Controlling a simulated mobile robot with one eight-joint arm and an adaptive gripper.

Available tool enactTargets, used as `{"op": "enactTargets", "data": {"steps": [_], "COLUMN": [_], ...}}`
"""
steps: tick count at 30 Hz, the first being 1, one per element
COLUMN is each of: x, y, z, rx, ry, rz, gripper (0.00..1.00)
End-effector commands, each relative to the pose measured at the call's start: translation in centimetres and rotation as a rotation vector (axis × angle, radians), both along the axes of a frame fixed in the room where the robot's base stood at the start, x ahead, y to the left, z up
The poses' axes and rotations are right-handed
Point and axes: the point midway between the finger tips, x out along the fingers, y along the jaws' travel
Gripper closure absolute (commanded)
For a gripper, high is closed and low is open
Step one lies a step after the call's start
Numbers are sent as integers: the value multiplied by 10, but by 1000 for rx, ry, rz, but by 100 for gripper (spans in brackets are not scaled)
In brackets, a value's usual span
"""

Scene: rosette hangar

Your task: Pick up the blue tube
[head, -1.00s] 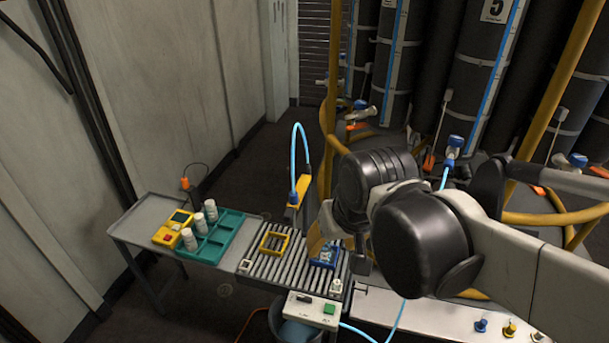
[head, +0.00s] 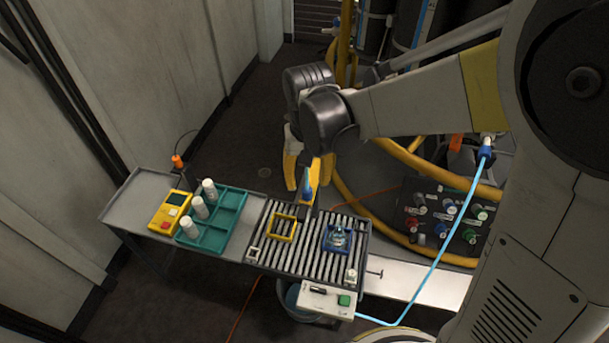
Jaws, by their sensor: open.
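A light-blue tube (head: 307,178) shows only as a short piece above a dark-blue fitting by the far edge of the roller table; my wrist hides its upper part. Another stretch of light-blue tube (head: 452,222) runs from a blue-and-white connector (head: 486,150) at the right down toward the table's front. My gripper (head: 303,172) points down below my dark wrist, its yellow fingers open around or just beside the short piece. I cannot tell whether they touch it.
The roller table (head: 292,262) carries a yellow frame (head: 281,228) and a blue holder (head: 328,243) with a clear item. A teal tray (head: 222,226) with white cylinders and a yellow device (head: 170,212) stand left. A connector panel (head: 440,215) and yellow hoses lie right.

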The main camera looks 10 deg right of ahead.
Motion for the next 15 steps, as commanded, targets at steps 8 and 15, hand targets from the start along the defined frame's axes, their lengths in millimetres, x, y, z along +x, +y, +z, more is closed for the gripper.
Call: {"op": "enactTargets", "data": {"steps": [8,15], "x": [-4,-4], "y": [1,1], "z": [-36,-52], "rx": [0,0], "ry": [-1,-1], "rz": [0,0], "gripper": [51,51]}}
